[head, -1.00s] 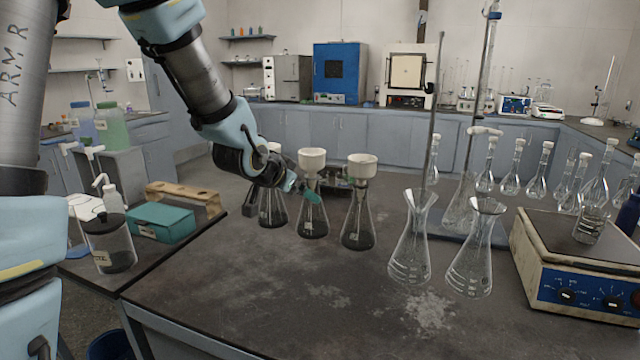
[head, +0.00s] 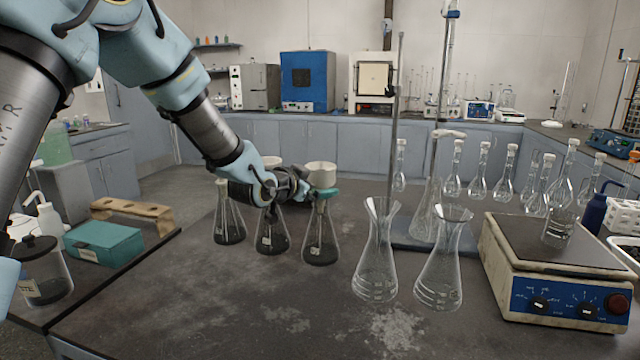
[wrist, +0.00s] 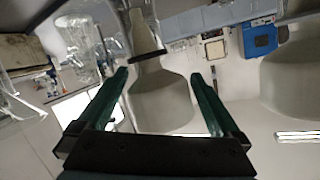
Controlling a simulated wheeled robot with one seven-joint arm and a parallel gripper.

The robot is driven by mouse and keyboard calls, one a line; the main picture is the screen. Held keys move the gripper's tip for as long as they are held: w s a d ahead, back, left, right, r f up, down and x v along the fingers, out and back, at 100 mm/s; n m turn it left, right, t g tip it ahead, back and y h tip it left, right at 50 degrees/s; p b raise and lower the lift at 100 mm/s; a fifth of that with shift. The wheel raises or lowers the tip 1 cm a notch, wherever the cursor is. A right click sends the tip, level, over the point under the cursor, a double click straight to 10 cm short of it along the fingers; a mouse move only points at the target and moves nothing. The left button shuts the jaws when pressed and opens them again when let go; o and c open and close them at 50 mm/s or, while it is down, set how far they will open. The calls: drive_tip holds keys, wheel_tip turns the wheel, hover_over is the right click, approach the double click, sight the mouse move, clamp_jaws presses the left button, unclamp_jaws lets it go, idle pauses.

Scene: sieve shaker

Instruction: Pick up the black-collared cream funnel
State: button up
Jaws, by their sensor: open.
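The black-collared cream funnel (wrist: 158,97) shows upside down in the wrist view, its dark collar around the narrow stem. In the head view I take it to be the cream funnel (head: 320,175) in the right of three conical flasks with dark contents; no collar can be made out there. My gripper (wrist: 160,76) is open, one teal finger on each side of the funnel in the wrist view. I cannot tell whether either finger touches it. In the head view, my gripper (head: 318,192) is at the right flask (head: 320,238), just below the funnel's cup.
A second cream funnel (head: 270,161) tops the middle flask (head: 271,235), close left; it also shows in the wrist view (wrist: 292,85). Clear flasks (head: 376,270) and a hotplate (head: 555,285) stand to the right. The front bench is clear.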

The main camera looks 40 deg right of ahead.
drive_tip(key=shift+p+x, duration=0.7)
drive_tip(key=shift+x, duration=1.3)
drive_tip(key=shift+f, duration=0.1)
drive_tip(key=shift+a, duration=0.1)
drive_tip(key=c, duration=1.2)
